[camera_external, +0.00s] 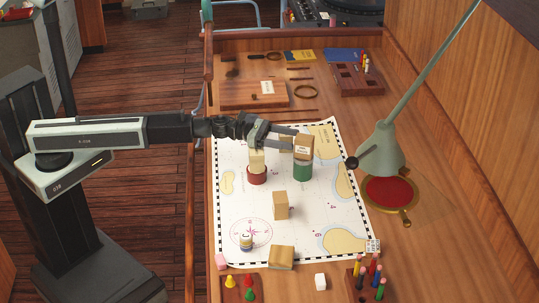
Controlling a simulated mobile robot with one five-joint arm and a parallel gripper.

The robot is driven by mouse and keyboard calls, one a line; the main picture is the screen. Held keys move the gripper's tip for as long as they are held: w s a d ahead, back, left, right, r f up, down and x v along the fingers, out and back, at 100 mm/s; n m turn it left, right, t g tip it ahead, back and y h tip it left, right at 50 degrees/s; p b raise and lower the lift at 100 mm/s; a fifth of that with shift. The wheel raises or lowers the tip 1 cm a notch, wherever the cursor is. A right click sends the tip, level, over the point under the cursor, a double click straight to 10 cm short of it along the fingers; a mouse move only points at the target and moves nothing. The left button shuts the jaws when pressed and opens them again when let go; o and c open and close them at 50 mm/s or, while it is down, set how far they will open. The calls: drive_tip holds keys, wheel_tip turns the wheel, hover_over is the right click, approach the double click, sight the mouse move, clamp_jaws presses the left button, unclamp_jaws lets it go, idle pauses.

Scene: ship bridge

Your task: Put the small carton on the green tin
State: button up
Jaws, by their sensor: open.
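A small brown carton (304,149) with a white label stands upright on top of the green tin (303,172), on the right of the sea chart. My gripper (290,139) is open, its fingers reaching in from the left at the height of the carton. The fingertips are close to the carton's left side; I cannot tell whether they touch it. Another tan block (286,146) shows partly behind the fingers, and its base is hidden.
A red tin (257,176) with a cream block (257,159) on it stands left of the green tin. Cartons (280,205) (281,257) and a small jar (246,241) stand nearer. A desk lamp (381,152) rises at the right. The chart's middle left is clear.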

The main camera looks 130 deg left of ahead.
drive_tip(key=v, duration=0.3)
drive_tip(key=shift+s, duration=0.15)
